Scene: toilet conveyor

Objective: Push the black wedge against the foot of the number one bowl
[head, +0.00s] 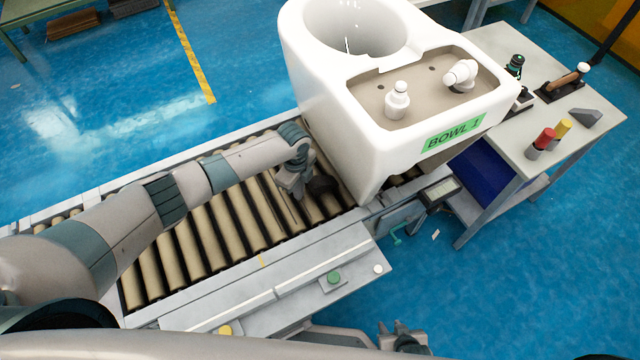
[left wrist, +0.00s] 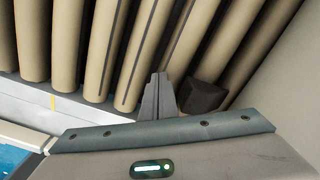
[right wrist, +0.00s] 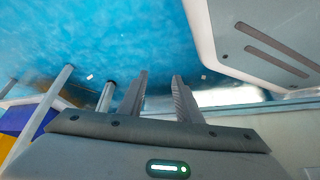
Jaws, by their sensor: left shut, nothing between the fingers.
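The white number one bowl (head: 345,110), with a green BOWL 1 label (head: 455,133), stands on the roller conveyor. The black wedge (head: 322,187) lies on the rollers close to the bowl's left side. It also shows in the left wrist view (left wrist: 205,97), with a pale surface, likely the bowl (left wrist: 300,85), to its right. Whether wedge and bowl touch is unclear. My left gripper (head: 295,194) is shut and empty, low over the rollers just left of the wedge. My right gripper (head: 402,338) is open and empty, away from the conveyor; its parted fingers show in the right wrist view (right wrist: 158,95).
A metal side rail (head: 290,285) with a green button (head: 333,277) runs along the near side. A side table (head: 540,140) at the right holds red and yellow-topped items, tools and a grey wedge-shaped block (head: 586,118).

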